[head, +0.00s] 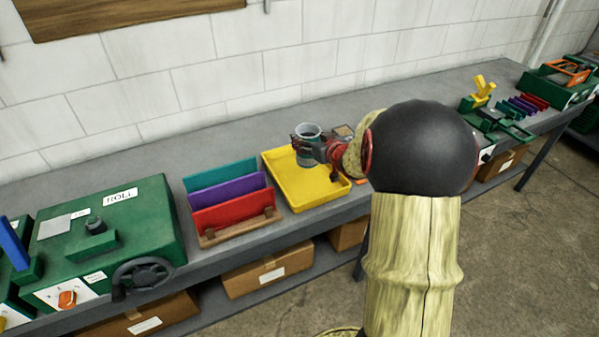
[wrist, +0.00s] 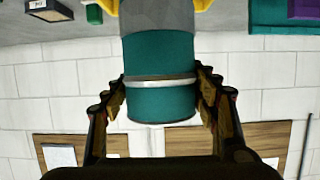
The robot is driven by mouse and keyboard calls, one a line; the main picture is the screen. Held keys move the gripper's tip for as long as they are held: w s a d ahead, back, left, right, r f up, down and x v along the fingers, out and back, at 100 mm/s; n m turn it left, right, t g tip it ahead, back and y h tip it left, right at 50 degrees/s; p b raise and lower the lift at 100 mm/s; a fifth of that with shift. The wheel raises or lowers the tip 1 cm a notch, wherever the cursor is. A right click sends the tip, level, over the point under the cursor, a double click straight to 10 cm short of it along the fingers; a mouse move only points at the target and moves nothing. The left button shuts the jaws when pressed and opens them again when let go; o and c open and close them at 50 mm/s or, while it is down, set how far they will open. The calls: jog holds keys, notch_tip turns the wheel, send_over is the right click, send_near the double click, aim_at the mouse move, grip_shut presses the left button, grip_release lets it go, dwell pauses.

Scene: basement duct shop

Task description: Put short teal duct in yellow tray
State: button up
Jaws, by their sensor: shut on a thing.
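The short teal duct (wrist: 160,102) is a teal cylinder with a pale band around it. My gripper (head: 307,145) is shut on it, with a finger on each side of the duct in the wrist view (wrist: 162,95). In the head view the duct (head: 307,158) is upright with its open top showing, over the back part of the yellow tray (head: 290,192). I cannot tell whether its lower end touches the tray. The tray is shallow, and the part of its floor that shows is bare. Part of its right side is hidden behind my arm.
A rack with teal, purple and red sheets (head: 232,208) stands left of the tray. A green machine (head: 105,235) marked ROLL is further left. More green tools (head: 490,120) are at the right on the grey bench (head: 225,145). A brick wall is behind.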

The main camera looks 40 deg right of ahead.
aim_at(308, 162)
notch_tip(308, 162, down, 10)
jog(key=b, duration=0.3)
jog(key=shift+r+b, duration=0.25)
jog(key=shift+b, duration=0.05)
jog(key=shift+f, duration=0.15)
jog(key=o, duration=1.2)
jog(key=shift+s, duration=0.1)
jog(key=shift+o, duration=0.5)
